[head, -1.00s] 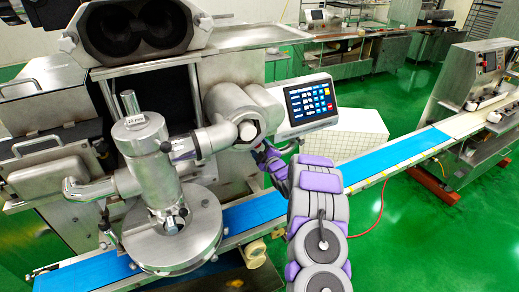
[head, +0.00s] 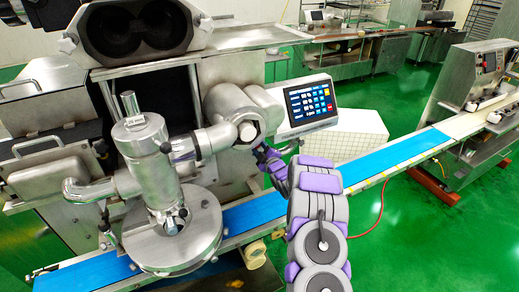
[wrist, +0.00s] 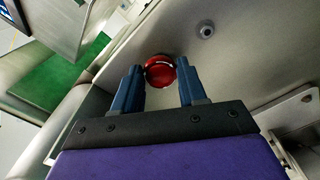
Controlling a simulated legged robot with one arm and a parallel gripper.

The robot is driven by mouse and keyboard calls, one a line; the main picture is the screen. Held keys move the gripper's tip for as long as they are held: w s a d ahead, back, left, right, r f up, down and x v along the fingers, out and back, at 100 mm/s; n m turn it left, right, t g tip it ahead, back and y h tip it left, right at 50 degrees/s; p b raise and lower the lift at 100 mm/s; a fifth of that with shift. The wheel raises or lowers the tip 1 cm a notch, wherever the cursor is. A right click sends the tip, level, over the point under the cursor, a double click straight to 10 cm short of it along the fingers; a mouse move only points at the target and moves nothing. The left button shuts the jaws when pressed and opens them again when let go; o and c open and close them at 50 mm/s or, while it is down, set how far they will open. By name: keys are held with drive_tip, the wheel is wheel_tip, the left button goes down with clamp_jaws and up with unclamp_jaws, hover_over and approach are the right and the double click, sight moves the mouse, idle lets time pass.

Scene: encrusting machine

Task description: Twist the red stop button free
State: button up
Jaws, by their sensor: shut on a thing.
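The red stop button (wrist: 160,71) is a round red knob on a pale metal panel in the wrist view. My gripper (wrist: 159,67) has its two blue fingers on either side of the button, shut on it. In the head view my gripper (head: 259,147) is at the end of my purple and grey arm, beside the machine's metal housing and below the touchscreen. The button cannot be made out in the head view.
The touchscreen panel (head: 311,105) stands just above and right of my gripper. A steel cylinder assembly (head: 153,165) is to the left. A blue conveyor belt (head: 385,155) runs below and behind my arm. A small round metal fitting (wrist: 206,30) sits near the button.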

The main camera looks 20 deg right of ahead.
drive_tip(key=m+p, duration=0.3)
drive_tip(key=m, duration=0.1)
drive_tip(key=shift+s, duration=0.1)
drive_tip(key=shift+m+p, duration=1.15)
drive_tip(key=shift+m, duration=0.75)
drive_tip(key=o, duration=1.1)
drive_tip(key=shift+w, duration=0.2)
drive_tip(key=shift+c, duration=0.2)
drive_tip(key=shift+s, duration=0.1)
drive_tip(key=s+p, duration=0.1)
drive_tip(key=s, duration=1.6)
drive_tip(key=shift+d+f, duration=0.15)
drive_tip(key=shift+d, duration=0.15)
